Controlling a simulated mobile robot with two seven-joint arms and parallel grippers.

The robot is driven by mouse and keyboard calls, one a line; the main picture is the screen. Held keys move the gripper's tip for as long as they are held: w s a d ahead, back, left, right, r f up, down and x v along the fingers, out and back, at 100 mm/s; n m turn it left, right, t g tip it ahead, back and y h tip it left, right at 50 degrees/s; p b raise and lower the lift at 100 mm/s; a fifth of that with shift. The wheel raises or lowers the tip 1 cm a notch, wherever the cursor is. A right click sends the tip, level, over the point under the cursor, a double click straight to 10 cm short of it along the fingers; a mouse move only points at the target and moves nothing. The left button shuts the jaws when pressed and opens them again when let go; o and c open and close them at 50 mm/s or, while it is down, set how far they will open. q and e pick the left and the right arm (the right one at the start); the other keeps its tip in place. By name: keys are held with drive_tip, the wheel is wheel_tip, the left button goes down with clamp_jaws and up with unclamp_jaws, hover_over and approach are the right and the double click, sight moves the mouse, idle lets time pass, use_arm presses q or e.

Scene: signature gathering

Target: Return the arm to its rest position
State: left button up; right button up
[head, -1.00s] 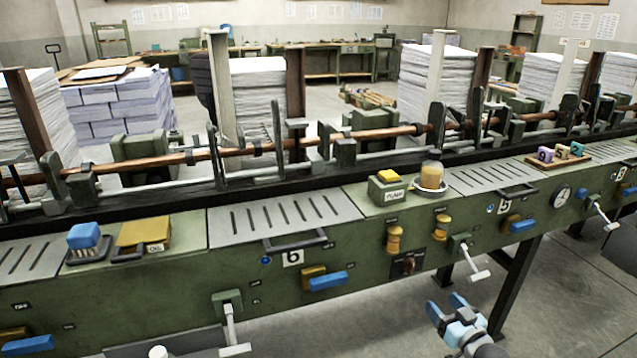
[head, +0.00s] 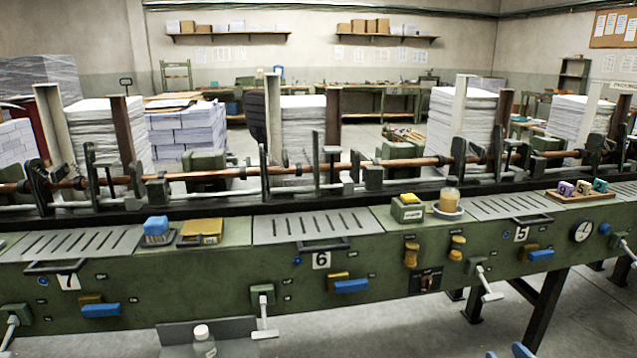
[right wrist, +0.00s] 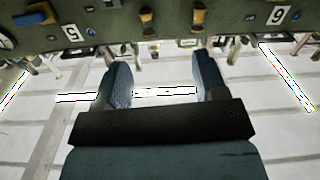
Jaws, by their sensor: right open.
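My right gripper (head: 508,352) shows only as blue fingertips at the bottom edge of the head view, to the right. In the right wrist view its two blue-grey fingers (right wrist: 162,90) stand wide apart with nothing between them. The gripper is in front of and apart from the green machine (head: 400,285). The right wrist view shows the machine's front panel (right wrist: 185,22) upside down beyond the fingertips. The rest of the right arm is out of the head view. My left gripper is not in view.
Levers (head: 264,315) and blue handles (head: 351,286) stick out from the machine's front. A bottle with a white cap (head: 203,341) stands low in front. Open floor lies at the lower right.

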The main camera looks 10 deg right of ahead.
drive_tip(key=s+a+f+n+g+y, duration=0.1)
drive_tip(key=s+a+f+n+g, duration=0.25)
drive_tip(key=s+a, duration=0.75)
drive_tip(key=s+a+f+n+g+y, duration=0.1)
drive_tip(key=s+a+f+n+g, duration=0.3)
drive_tip(key=s+a, duration=0.7)
drive_tip(key=a+r+m, duration=0.2)
drive_tip(key=a+m, duration=0.5)
drive_tip(key=a, duration=0.1)
use_arm(q)
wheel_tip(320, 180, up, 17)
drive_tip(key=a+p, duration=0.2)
drive_tip(key=p, duration=2.3)
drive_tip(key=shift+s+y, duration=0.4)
use_arm(e)
wheel_tip(320, 180, up, 17)
drive_tip(key=s+d, duration=0.1)
drive_tip(key=s, duration=0.1)
drive_tip(key=shift+d+r, duration=0.2)
drive_tip(key=shift+d, duration=0.2)
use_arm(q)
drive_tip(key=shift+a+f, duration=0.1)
use_arm(e)
drive_tip(key=shift+t, duration=0.25)
